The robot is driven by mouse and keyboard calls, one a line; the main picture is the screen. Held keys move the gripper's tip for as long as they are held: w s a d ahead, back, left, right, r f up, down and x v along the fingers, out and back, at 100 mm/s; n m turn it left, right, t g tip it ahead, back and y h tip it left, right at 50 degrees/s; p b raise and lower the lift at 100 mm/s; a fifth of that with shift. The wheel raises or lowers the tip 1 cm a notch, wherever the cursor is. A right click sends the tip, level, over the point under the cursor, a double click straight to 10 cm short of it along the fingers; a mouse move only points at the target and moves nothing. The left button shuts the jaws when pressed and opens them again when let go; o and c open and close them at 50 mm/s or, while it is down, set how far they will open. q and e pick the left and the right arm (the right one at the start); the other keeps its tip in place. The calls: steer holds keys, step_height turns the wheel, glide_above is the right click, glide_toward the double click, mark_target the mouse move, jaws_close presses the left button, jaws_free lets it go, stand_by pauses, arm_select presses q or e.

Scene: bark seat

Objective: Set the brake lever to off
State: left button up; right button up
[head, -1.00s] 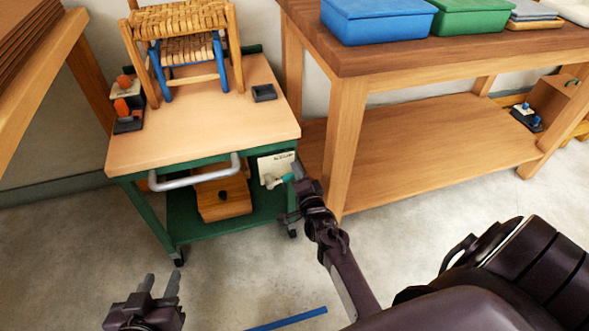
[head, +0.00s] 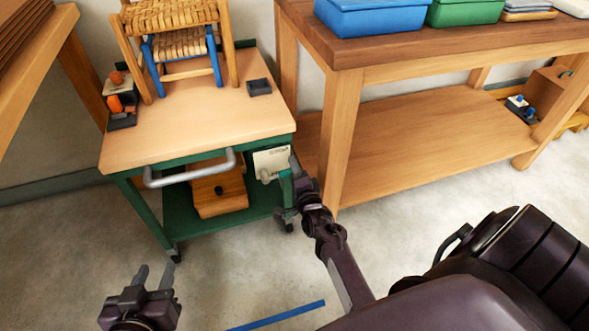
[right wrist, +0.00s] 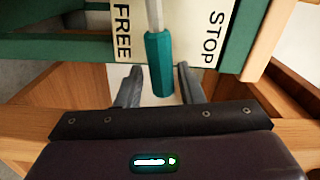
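The brake lever has a teal grip (right wrist: 158,65) on a metal rod, in front of a cream plate (right wrist: 190,35) marked FREE on the left and STOP on the right. The lever stands between the two words in the right wrist view. In the head view, the plate (head: 272,160) is on the cart's right front side. My right gripper (right wrist: 160,82) is open, a finger on either side of the grip's end, with visible gaps. My right gripper (head: 286,188) partly hides the lever in the head view. My left gripper (head: 154,279) is open and empty, low over the floor.
The green cart (head: 150,215) has a wooden top (head: 195,115) carrying a woven-seat stool (head: 180,48), and a grey push handle (head: 190,174). A wooden box (head: 220,192) sits on its lower shelf. A workbench (head: 340,140) stands close right. A blue strip (head: 277,316) lies on the floor.

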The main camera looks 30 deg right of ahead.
steer(key=shift+o, duration=0.3)
arm_select(q)
steer(key=s+a+f+g+y+p, duration=0.3)
steer(key=s+a+f+g+p, duration=0.1)
steer(key=s+f+g, duration=0.4)
steer(key=shift+s+a+f+y+p, duration=0.3)
steer(key=shift+s+a+f+y, duration=0.1)
steer(key=shift+s+a+f, duration=0.6)
arm_select(e)
steer(key=v, duration=0.7)
steer(key=shift+s, duration=0.4)
arm_select(q)
steer(key=shift+s+d+r, duration=0.1)
steer(key=shift+d, duration=0.1)
arm_select(e)
steer(key=shift+a+r, duration=0.1)
steer(key=shift+a, duration=0.1)
